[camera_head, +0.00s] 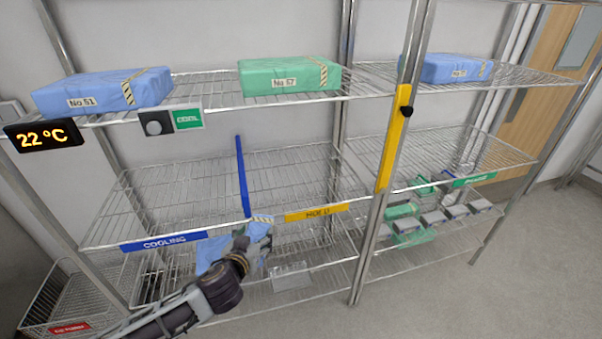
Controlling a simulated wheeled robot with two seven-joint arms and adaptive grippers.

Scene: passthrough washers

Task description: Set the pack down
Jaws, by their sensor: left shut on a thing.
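My left gripper (256,248) is shut on a light blue pack (211,252) with a striped tape at its top. The gripper and my wrist hide much of the pack. It appears in front of the middle shelf (180,193), near the shelf's front edge, tilted in the picture. I cannot tell whether it touches the shelf. A blue COOLING label (163,241) is on that edge to the left, and a yellow label (316,212) is to the right. A blue strip (242,178) divides the shelf. My right gripper is not in view.
Blue pack No 51 (105,88), a green pack (290,74) and another blue pack (446,68) lie on the top shelf. A yellow-marked post (395,140) stands right of the middle. The middle shelf looks bare. Lower right shelves hold several small items.

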